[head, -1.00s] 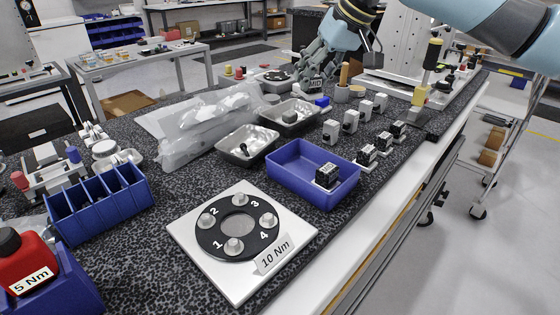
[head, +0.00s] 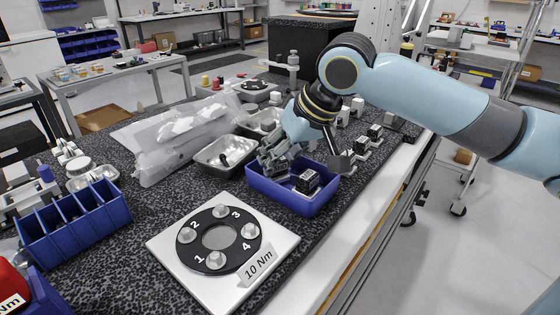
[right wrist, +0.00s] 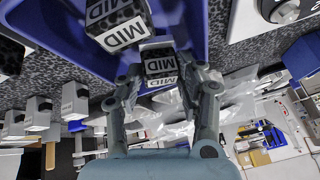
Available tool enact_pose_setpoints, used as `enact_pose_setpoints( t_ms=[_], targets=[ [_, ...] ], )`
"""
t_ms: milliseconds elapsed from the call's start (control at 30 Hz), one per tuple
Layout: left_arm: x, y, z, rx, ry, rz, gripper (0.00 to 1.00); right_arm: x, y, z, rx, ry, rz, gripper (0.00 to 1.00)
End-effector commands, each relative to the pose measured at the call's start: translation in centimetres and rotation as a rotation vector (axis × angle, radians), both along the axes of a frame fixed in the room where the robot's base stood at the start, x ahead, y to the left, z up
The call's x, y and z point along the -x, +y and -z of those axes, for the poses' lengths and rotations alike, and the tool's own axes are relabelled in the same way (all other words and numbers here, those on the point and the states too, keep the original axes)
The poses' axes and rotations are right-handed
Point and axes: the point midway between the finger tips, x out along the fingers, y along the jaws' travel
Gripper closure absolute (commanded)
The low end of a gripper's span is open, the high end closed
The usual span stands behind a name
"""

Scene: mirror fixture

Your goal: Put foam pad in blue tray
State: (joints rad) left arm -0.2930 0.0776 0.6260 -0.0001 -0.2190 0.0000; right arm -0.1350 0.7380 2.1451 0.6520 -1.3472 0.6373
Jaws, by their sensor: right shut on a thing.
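In the right wrist view a dark speckled foam pad (right wrist: 159,66) with a white MID label is between the fingertips of my right gripper (right wrist: 160,76), which is shut on it. In the head view my right gripper (head: 274,162) is low over the left part of the blue tray (head: 318,204); its fingers mostly hide the held pad. A similar dark MID block (head: 307,180) sits in the tray, to the right of the gripper. It also shows in the right wrist view (right wrist: 117,20), close to the held pad. My left gripper is not in view.
A metal dish (head: 225,155) stands left of the tray, with clear plastic bags (head: 175,142) beyond. A 10 Nm plate with numbered posts (head: 165,245) lies in front. Several small labelled blocks (head: 375,132) stand behind the tray, near the bench's right edge.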

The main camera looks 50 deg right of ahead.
Motion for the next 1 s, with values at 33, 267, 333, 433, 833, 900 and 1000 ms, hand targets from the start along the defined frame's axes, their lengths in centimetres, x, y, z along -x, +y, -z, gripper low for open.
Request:
enact_pose_setpoints(
  t_ms=[33,267,333,433,833,900,1000],
  targets=[
    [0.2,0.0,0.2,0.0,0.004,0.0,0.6,0.0,0.0,0.6,-0.003,0.001,0.001,0.95],
    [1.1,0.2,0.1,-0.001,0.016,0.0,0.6,0.0,0.0,0.5,0.0,-0.001,-0.001,0.95],
    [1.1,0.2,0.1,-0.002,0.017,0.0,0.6,0.0,0.0,0.6,0.001,-0.001,-0.001,0.62],
    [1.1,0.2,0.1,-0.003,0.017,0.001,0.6,0.0,0.0,0.6,0.001,-0.001,-0.001,0.51],
    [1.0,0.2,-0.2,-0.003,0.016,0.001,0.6,0.4,-0.2,-0.4,0.006,-0.003,-0.003,0.51],
    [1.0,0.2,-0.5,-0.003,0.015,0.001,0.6,0.9,-0.3,-1.4,0.007,0.0,-0.004,0.51],
    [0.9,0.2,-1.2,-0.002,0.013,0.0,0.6,1.8,-0.5,-3.0,0.01,0.0,-0.006,0.51]
  ],
)
